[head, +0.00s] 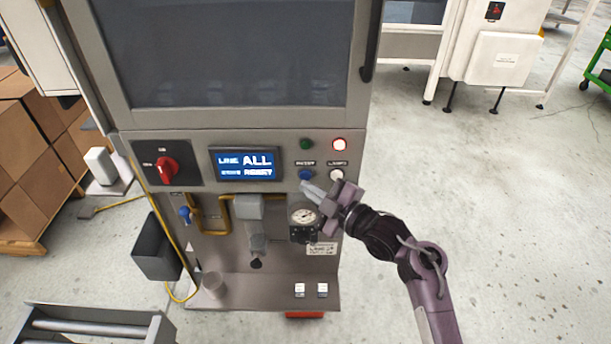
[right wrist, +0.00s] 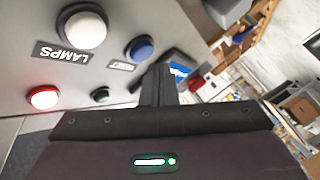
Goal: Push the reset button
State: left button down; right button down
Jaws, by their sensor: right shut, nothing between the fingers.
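The blue reset button (head: 306,174) is on the front panel of the grey machine, under a small dark label. In the right wrist view the blue button (right wrist: 140,48) shows whole beside its RESET label (right wrist: 121,66). My right gripper (head: 309,189) is shut and empty, its tips just below the blue button in the head view. In the right wrist view the shut fingers (right wrist: 162,82) lie beside the button with a small gap in the picture. My left gripper is not in view.
Around the blue button are a white lamps button (head: 336,174), a green button (head: 306,144) and a lit red-rimmed lamp (head: 339,144). A blue display (head: 246,164) and red rotary switch (head: 164,167) are left. A gauge (head: 303,216) sits below.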

jog(key=shift+w, duration=0.1)
jog(key=shift+w, duration=0.35)
jog(key=shift+w+b, duration=0.35)
jog(key=shift+w, duration=0.05)
dwell(0.7)
jog(key=shift+s, duration=0.2)
jog(key=shift+s+p, duration=0.4)
jog(key=shift+s, duration=0.3)
jog(key=s+p, duration=0.1)
jog(key=s, duration=0.4)
jog(key=shift+p, duration=0.35)
